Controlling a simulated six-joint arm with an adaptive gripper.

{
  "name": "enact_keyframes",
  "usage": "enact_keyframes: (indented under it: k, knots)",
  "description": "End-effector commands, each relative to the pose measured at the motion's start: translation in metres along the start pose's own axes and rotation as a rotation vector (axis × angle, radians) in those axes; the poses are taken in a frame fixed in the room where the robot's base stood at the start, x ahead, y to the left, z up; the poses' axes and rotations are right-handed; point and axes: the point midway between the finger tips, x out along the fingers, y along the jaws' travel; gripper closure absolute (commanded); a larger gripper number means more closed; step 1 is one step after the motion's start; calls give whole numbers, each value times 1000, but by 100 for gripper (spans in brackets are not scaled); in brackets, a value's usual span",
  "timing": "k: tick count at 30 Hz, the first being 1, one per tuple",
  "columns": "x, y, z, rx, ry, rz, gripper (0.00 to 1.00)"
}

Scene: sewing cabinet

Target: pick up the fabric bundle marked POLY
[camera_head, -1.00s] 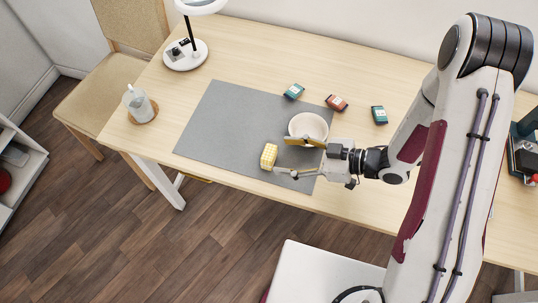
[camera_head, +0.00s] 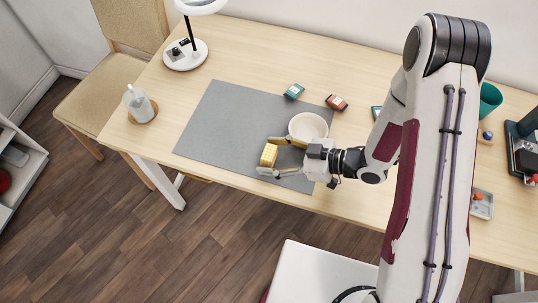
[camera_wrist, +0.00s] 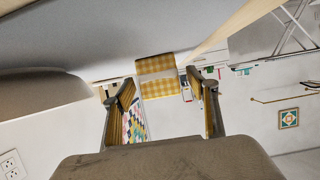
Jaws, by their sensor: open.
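A yellow checked block, like a folded fabric bundle (camera_head: 269,155), lies on the grey mat (camera_head: 225,125) near its front right. I cannot read any marking on it. My gripper (camera_head: 272,156) is open, low over the mat, with one fingertip on the far side of the bundle and one on the near side. In the wrist view the bundle (camera_wrist: 160,85) shows straight ahead between the two spread fingers. I cannot tell whether either finger touches it.
A white bowl (camera_head: 308,126) stands close behind my gripper. Small packets, one teal (camera_head: 293,91) and one orange-brown (camera_head: 337,102), lie behind the bowl; another teal one (camera_head: 376,111) is partly hidden by my arm.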

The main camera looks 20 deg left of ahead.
Motion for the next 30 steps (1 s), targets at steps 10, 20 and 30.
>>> enact_keyframes:
  k: [10,20,30]
  knots:
    - [5,0,0,-1,0,0,42]
    - [5,0,0,-1,0,0,49]
    - [5,0,0,-1,0,0,75]
